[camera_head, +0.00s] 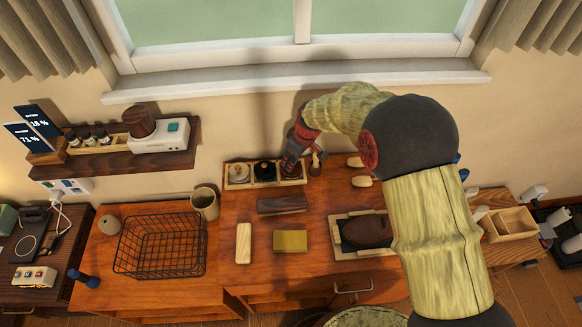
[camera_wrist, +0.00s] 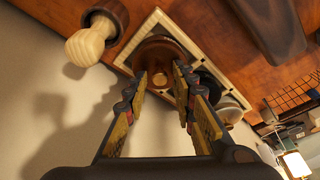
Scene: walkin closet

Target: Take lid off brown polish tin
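A light wood tray (camera_head: 250,185) at the back of the desk holds three round knobbed tins in a row: pale (camera_head: 238,173), black (camera_head: 264,171) and brown at the right end. The brown tin (camera_wrist: 160,50) shows in the wrist view, in the tray's end compartment, with a small lid knob. Its lid looks to be on. My gripper (camera_wrist: 163,82) is open and points down at this tin, its two fingertips apart over the lid. I cannot tell whether a finger touches the knob. In the head view my gripper (camera_head: 291,158) hides most of the brown tin.
A wooden-handled brush (camera_head: 315,163) stands right beside the tray, close to my gripper. A dark brush block (camera_head: 282,204) lies in front of the tray. A yellow block (camera_head: 290,240) and a pale bar (camera_head: 244,243) lie nearer. A wire basket (camera_head: 160,245) stands left.

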